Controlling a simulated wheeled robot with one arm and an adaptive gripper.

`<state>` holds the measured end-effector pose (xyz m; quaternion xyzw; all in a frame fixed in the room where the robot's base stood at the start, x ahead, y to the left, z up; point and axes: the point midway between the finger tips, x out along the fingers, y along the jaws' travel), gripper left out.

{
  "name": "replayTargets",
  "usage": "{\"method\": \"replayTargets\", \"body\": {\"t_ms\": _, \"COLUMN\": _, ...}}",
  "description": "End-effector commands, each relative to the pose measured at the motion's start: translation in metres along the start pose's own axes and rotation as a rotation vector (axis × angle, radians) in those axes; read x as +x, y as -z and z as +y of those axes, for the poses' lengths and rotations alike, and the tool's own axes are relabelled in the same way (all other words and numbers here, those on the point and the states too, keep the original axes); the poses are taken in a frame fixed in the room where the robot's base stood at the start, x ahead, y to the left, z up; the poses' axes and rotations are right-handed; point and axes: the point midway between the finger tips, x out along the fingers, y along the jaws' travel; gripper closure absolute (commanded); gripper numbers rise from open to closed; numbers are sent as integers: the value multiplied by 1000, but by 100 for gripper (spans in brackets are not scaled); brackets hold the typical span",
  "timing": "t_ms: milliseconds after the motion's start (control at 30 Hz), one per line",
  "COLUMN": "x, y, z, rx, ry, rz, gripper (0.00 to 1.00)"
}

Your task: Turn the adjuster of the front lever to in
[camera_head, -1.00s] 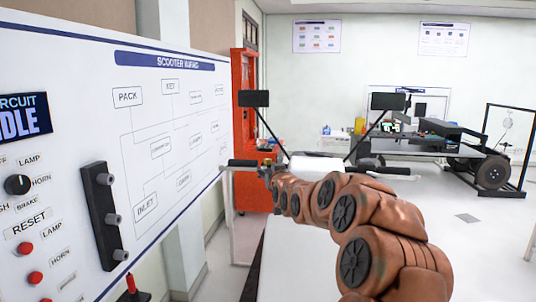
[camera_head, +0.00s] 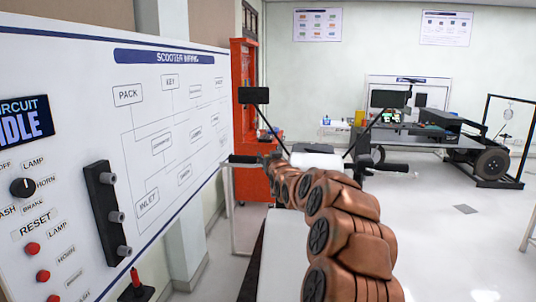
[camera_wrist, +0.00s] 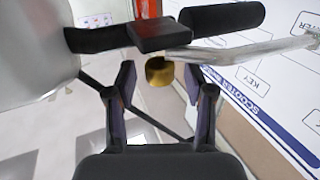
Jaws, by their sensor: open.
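In the wrist view a brass adjuster (camera_wrist: 159,71) sits below a black block on the handlebar. A silver lever (camera_wrist: 240,48) runs from beside it to the right, under a black grip (camera_wrist: 222,17). My gripper (camera_wrist: 160,77) is open, with one finger on each side of the brass adjuster. A gap shows on both sides; I cannot tell how deep the adjuster is between the fingers. In the head view the left end of the handlebar (camera_head: 242,159) shows beyond my arm, which hides the adjuster. The adjuster's setting cannot be read.
Two black mirrors (camera_head: 254,96) stand on stalks above the handlebar. A white wiring board (camera_head: 170,120) with switches fills the left. A red cabinet (camera_head: 244,80) stands behind. A bench (camera_head: 430,150) with a wheeled chassis is at the back right. Open floor lies on the right.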

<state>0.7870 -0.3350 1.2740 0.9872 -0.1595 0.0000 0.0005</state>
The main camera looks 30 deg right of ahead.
Motion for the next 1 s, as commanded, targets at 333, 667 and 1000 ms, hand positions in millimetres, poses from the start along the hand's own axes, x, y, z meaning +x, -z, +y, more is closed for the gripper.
{"method": "replayTargets", "body": {"t_ms": 333, "x": 8, "y": 0, "z": 0, "rx": 2, "ry": -1, "rz": 0, "gripper": 47}}
{"method": "replayTargets", "body": {"t_ms": 667, "x": 8, "y": 0, "z": 0, "rx": 1, "ry": -1, "rz": 0, "gripper": 64}}
{"method": "replayTargets", "body": {"t_ms": 1000, "x": 8, "y": 0, "z": 0, "rx": 1, "ry": -1, "rz": 0, "gripper": 99}}
